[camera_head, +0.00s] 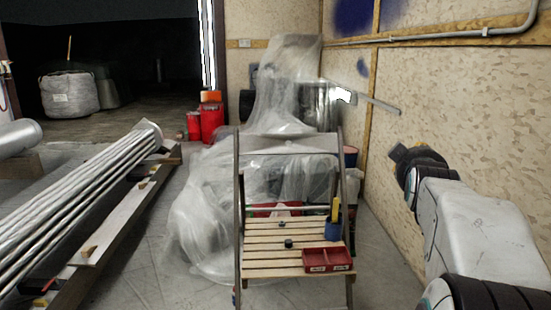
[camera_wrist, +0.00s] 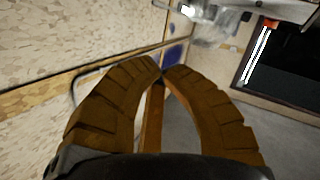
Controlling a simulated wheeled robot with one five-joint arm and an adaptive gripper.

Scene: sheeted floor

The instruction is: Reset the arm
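My arm reaches up along the right side in the head view, with its dark end (camera_head: 407,158) close to the panelled wall. In the wrist view the two brown ribbed fingers of my gripper (camera_wrist: 162,71) curve inward and their tips meet. Nothing shows held between them. The wrist view is tilted, with the wall on the left and the dark doorway on the right.
A wooden folding chair (camera_head: 262,262) stands in the middle, bearing a red tray (camera_head: 328,260) and a blue cup (camera_head: 333,230). Plastic sheeting (camera_head: 205,215) drapes behind it. Metal pipes (camera_head: 75,205) lie at left. The wall (camera_head: 450,100) is close on the right.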

